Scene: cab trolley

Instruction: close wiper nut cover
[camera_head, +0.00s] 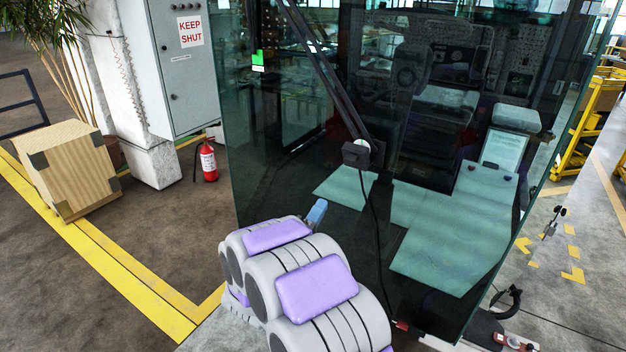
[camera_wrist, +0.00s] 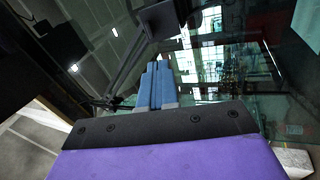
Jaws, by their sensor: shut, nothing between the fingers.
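The wiper nut cover (camera_head: 354,156) is a small dark block at the lower end of the wiper arm (camera_head: 322,75), on the cab's windshield. A pale round part shows at its upper right edge, and I cannot tell how far the cover stands open. In the wrist view the dark cover (camera_wrist: 163,18) is at the top, just beyond the fingertips. My gripper (camera_head: 317,212) has blue fingers and is below and left of the cover, apart from it in the head view. In the wrist view my gripper's fingers (camera_wrist: 157,68) lie together, with nothing between them.
The large glass windshield (camera_head: 290,180) stands right in front of my arm. A black cable (camera_head: 373,225) hangs down from the cover area. A wooden crate (camera_head: 75,172), a red fire extinguisher (camera_head: 208,160) and a grey cabinet (camera_head: 185,70) stand at the left. Floor between them is clear.

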